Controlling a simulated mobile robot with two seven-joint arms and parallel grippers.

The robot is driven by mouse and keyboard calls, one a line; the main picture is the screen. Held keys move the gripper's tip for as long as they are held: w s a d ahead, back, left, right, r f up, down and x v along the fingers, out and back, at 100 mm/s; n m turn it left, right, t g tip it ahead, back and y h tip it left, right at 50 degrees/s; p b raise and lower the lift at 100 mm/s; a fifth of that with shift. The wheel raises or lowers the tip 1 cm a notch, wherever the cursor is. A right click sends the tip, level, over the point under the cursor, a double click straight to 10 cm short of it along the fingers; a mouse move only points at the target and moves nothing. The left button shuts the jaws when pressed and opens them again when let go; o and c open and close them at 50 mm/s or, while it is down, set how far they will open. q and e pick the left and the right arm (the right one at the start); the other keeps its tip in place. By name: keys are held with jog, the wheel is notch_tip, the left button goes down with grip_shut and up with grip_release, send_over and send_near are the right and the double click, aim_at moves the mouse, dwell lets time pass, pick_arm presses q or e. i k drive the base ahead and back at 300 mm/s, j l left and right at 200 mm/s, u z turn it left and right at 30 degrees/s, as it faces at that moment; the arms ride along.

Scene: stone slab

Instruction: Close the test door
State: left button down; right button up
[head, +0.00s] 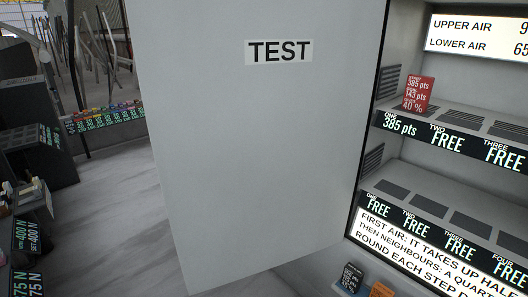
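The test door (260,160) is a large grey panel with a white "TEST" label (279,52) near its top. It fills the middle of the head view and stands open, swung out to the left of a lit cabinet (437,190). The cabinet's shelves show uncovered to the right of the door. No handle is visible on the door's face. Neither of my grippers is in view.
A red tag (418,94) stands on the upper shelf. Small dark and orange tags stand below the cabinet (351,278). Dark stands (33,130) with price labels line the left edge. Pale floor (115,210) is clear left of the door.

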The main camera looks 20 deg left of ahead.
aim_at(256, 111)
jog(key=k+z, duration=0.1)
jog(key=z, duration=0.35)
jog(key=k+z, duration=0.1)
jog(key=z, duration=0.35)
jog(key=l+z, duration=0.1)
jog(key=z, duration=0.35)
jog(key=j+z, duration=0.25)
jog(key=j, duration=0.2)
jog(key=k+j+z, duration=0.1)
jog(key=j+z, duration=0.15)
jog(key=j, duration=0.2)
jog(key=k+j+z, duration=0.2)
jog(key=j, duration=0.2)
jog(key=i, duration=0.05)
